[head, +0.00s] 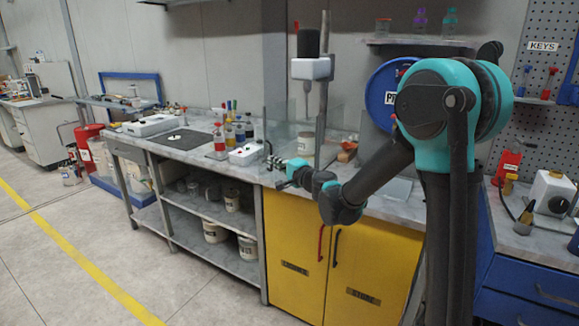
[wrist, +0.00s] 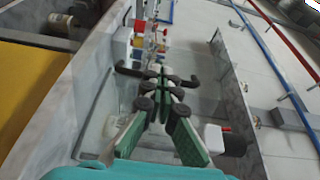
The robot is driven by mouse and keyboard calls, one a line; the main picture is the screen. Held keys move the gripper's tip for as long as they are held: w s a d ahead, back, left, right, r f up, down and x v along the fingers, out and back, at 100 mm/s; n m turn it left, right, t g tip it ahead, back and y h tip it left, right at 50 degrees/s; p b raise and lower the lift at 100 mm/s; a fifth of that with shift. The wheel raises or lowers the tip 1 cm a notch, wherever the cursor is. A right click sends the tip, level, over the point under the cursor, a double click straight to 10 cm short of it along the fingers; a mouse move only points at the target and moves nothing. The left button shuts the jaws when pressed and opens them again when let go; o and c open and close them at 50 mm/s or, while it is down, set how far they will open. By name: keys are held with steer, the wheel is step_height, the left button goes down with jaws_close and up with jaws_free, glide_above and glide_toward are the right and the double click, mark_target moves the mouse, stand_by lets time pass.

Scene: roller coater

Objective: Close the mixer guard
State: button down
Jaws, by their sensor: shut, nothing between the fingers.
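The mixer (head: 311,68) stands on the bench in the head view, with a black motor, a white housing and a thin shaft on a dark post. Its guard (head: 283,122) looks like clear panels around the space under the mixer head. One panel appears to stand out toward the front left, so the guard looks open; its exact angle is hard to tell. My gripper (head: 272,165) is at the bench's front edge, beside the lower front of the guard. It is shut and empty. In the wrist view my gripper (wrist: 163,78) has its fingertips together. Whether it touches a panel is unclear.
A white control box (head: 245,154) and several coloured bottles stand left of the guard. A pale container (head: 306,143) stands behind the clear panels. The yellow cabinet (head: 340,260) is below my forearm. The floor (head: 70,260) at front left is clear.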

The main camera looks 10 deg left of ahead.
steer(key=w+a+m+t+h, duration=0.3)
steer(key=w+a, duration=0.5)
steer(key=a, duration=0.1)
steer(key=w+a+m+t+h, duration=0.3)
steer(key=w+m+h, duration=0.4)
steer(key=w+h, duration=0.4)
steer(key=shift+w+a, duration=0.3)
steer(key=shift+w, duration=2.8)
